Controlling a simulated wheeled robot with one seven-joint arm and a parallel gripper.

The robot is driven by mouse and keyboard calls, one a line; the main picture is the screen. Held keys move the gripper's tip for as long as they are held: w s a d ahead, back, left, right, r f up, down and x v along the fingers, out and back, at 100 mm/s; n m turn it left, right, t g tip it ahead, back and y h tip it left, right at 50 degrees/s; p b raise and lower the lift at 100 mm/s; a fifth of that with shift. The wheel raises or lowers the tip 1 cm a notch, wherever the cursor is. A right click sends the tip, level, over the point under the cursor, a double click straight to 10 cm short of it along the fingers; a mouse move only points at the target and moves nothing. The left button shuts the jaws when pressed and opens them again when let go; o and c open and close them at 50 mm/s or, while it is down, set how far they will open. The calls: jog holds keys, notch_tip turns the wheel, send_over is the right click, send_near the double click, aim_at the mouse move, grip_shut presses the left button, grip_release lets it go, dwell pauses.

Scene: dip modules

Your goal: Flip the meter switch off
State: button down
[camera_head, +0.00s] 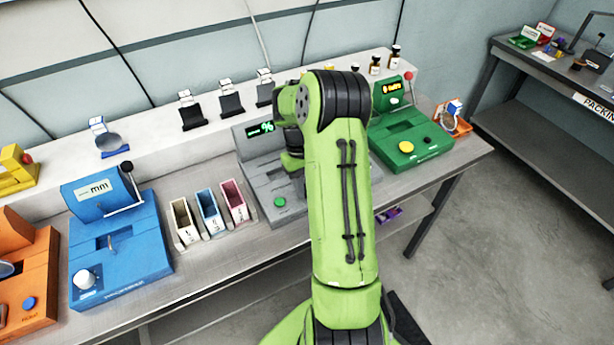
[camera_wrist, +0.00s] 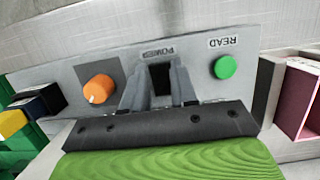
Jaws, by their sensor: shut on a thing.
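The grey meter (camera_head: 258,165) stands mid-bench, with a lit green display reading "%" in the head view. In the wrist view its front panel (camera_wrist: 195,65) appears upside down. It carries an orange knob (camera_wrist: 98,89), a green button (camera_wrist: 225,67) labelled READ, and a black switch (camera_wrist: 161,76) under the POWER label. My gripper (camera_wrist: 162,82) is at this switch, its two grey fingers on either side, shut on it. The fingers hide part of the switch, so its on or off position cannot be told. In the head view my green arm hides the gripper and part of the meter.
A green device (camera_head: 408,138) stands to the right of the meter. Three small bins (camera_head: 209,210), white, blue and pink, stand to its left, then a blue device (camera_head: 118,245). A shelf (camera_head: 170,150) with holders runs behind.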

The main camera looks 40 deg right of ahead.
dwell(0.3)
jog(key=c, duration=0.9)
grip_release()
jog(key=p+v, duration=0.2)
jog(key=v, duration=0.6)
jog(key=p+v, duration=0.2)
jog(key=v, duration=0.6)
jog(key=shift+w+f, duration=0.15)
jog(key=shift+w, duration=0.05)
